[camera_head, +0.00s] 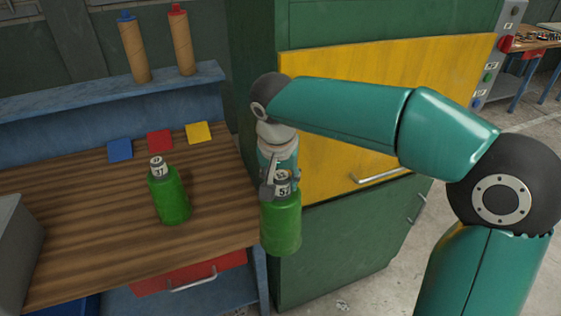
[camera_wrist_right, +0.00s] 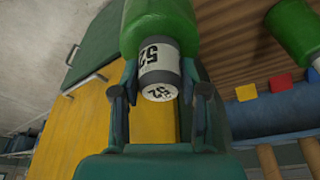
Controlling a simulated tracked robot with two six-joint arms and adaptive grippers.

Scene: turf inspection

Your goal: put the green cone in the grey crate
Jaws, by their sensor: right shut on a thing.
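A green cone (camera_head: 281,226), shaped like a bottle with a white neck marked 52, hangs upright in my right gripper (camera_head: 281,186). The gripper's fingers are shut on the white neck. The cone is just off the right end of the wooden table, in front of the green cabinet. It also shows in the right wrist view (camera_wrist_right: 158,25), with a finger on each side of the neck. A second green cone (camera_head: 170,199) stands upright on the table. A grey box-like thing (camera_head: 14,255), maybe the grey crate, is cut off at the left edge; its inside is hidden. My left gripper is out of view.
The wooden table (camera_head: 100,245) is clear between the grey thing and the standing cone. Blue (camera_head: 120,150), red (camera_head: 160,140) and yellow (camera_head: 198,132) squares lie at its back. Two brown tubes (camera_head: 133,50) stand on a blue shelf. A cabinet with a yellow panel (camera_head: 380,80) is behind my right arm.

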